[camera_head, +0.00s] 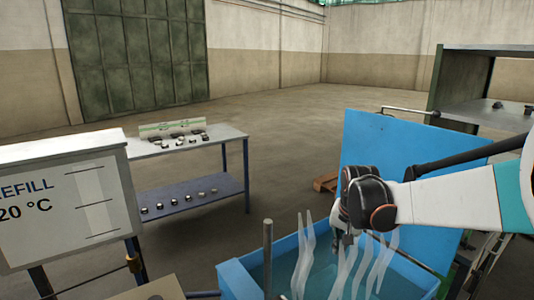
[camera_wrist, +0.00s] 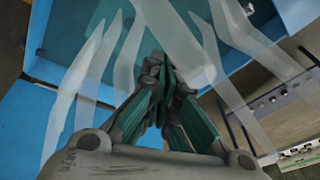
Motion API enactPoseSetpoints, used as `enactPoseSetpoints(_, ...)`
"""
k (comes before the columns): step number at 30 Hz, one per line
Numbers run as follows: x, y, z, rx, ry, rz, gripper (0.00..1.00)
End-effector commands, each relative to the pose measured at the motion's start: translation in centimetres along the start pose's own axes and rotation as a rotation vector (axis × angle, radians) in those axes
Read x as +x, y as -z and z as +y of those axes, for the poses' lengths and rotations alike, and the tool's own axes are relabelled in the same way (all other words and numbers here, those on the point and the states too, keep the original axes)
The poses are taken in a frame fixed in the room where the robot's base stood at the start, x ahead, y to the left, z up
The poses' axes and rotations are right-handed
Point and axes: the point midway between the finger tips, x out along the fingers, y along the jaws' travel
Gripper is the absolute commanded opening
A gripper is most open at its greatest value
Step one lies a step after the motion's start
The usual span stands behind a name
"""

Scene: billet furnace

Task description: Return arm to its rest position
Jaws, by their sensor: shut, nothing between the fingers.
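My arm reaches in from the right edge of the head view, white with a dark wrist. My gripper (camera_head: 347,243) points down over the open blue tank (camera_head: 240,281), among pale steam-like wisps (camera_head: 306,250). In the wrist view my gripper (camera_wrist: 168,68) has its green-faced fingers together at the tips, with nothing between them. The tank shows there too (camera_wrist: 60,45), with teal liquid inside it. Part of the fingertips is hidden by wisps in the head view.
The tank's raised blue lid (camera_head: 385,150) stands behind the arm. A sign box (camera_head: 60,200) is at the left. A two-level table (camera_head: 190,155) with small metal pieces stands behind. A green-sided shelf (camera_head: 460,85) is at the right. An upright rod (camera_head: 267,250) stands near the tank. Open floor lies beyond.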

Motion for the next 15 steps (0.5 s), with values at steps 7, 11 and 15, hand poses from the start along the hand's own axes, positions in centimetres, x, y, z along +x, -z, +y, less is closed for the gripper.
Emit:
enactPoseSetpoints(7,-6.4,-4.5,2.4,-0.121,0.036,0.069,0.0)
enactPoseSetpoints(11,-8.9,-7.1,3.8,-0.185,0.051,0.106,0.0)
enactPoseSetpoints(15,-10.9,-10.0,5.5,-0.255,0.065,0.149,0.0)
